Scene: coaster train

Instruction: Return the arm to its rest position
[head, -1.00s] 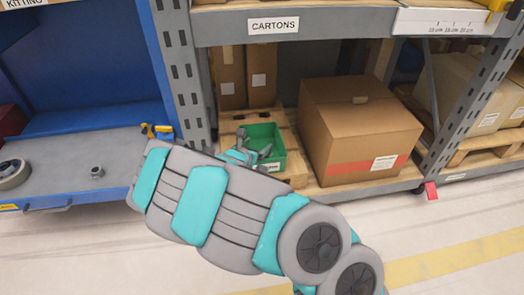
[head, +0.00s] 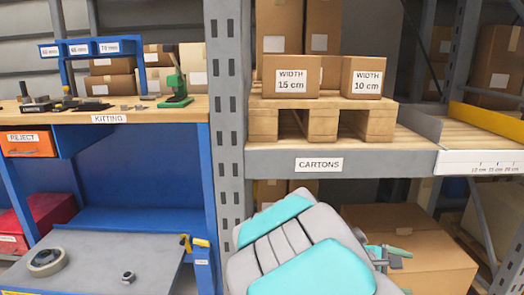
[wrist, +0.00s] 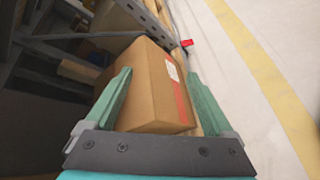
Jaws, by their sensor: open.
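My arm, grey and teal, rises from the bottom of the head view. My gripper (head: 388,257) shows at its right side, in front of a large brown carton on the low shelf. In the wrist view my gripper (wrist: 165,110) has its two green fingers wide apart with nothing between them. The large carton (wrist: 150,80) with a red stripe lies beyond the fingers; I cannot tell the distance. In the head view the carton (head: 440,262) is partly hidden by my arm.
A shelf beam labelled CARTONS (head: 390,160) and a grey upright (head: 229,110) stand close to my arm. Small cartons (head: 292,78) sit on a pallet above. A blue kitting bench (head: 110,117) stands left. Floor with a yellow line (wrist: 255,70) lies open on the right.

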